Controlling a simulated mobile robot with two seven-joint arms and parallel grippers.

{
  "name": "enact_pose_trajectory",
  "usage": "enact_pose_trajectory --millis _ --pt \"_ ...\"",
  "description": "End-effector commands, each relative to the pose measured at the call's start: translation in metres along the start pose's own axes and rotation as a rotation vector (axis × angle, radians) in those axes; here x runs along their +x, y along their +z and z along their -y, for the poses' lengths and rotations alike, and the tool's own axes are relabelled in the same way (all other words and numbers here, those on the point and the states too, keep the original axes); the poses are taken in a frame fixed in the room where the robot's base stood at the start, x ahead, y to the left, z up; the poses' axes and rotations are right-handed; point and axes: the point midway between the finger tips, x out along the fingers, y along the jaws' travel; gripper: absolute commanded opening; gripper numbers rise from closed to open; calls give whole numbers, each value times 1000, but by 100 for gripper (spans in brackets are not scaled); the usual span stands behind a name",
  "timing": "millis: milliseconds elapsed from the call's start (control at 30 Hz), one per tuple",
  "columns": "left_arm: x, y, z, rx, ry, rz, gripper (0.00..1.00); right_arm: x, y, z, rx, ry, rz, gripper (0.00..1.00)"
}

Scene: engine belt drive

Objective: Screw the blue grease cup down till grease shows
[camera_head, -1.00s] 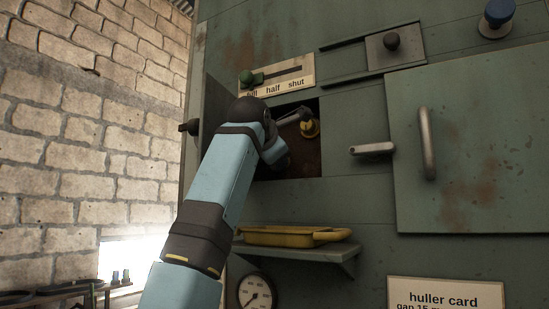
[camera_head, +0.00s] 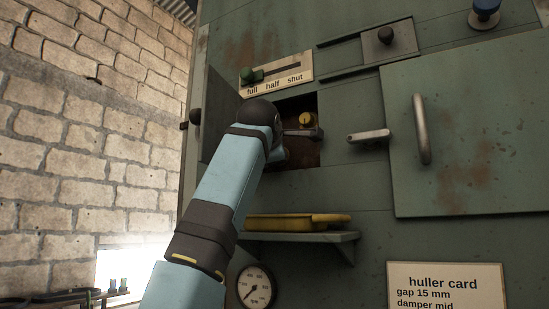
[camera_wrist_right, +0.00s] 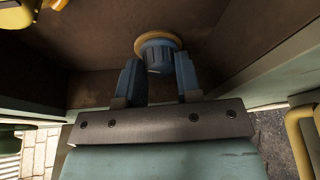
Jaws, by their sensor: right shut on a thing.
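The blue grease cup (camera_wrist_right: 158,58) shows in the right wrist view as a ribbed blue cap against a yellow ring (camera_wrist_right: 158,42). My right gripper (camera_wrist_right: 156,66) is shut on it, one finger on each side. No grease can be made out around it. In the head view my light-blue right arm reaches into the dark square opening (camera_head: 308,156) in the green machine. There the arm hides most of the gripper, and I cannot make out the blue cup. A yellow fitting (camera_head: 306,119) shows in the opening. My left gripper is not in view.
An open flap (camera_head: 219,112) stands left of the opening. A small handle (camera_head: 369,136) and a large door handle (camera_head: 422,130) stick out to the right. Below is a shelf (camera_head: 305,237) with a yellow tray (camera_head: 297,222). A blue-topped knob (camera_head: 485,12) sits at top right.

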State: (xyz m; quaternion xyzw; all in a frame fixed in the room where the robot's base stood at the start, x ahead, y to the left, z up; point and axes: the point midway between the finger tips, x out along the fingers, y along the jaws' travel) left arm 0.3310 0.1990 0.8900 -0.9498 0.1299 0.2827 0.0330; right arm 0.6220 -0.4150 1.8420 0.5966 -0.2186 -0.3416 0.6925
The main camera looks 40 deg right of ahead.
Motion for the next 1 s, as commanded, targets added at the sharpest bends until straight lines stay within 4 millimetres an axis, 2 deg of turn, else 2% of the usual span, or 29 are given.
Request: enact_pose_trajectory --millis 600,633,733,1000 --pt "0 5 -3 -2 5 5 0 0 0 1 51 18 -1 8" --pt "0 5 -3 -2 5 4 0 0 0 1 51 18 -1 34" --pt "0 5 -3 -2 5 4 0 0 0 1 51 18 -1 57" --pt "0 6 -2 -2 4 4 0 0 0 1 50 18 -1 57"
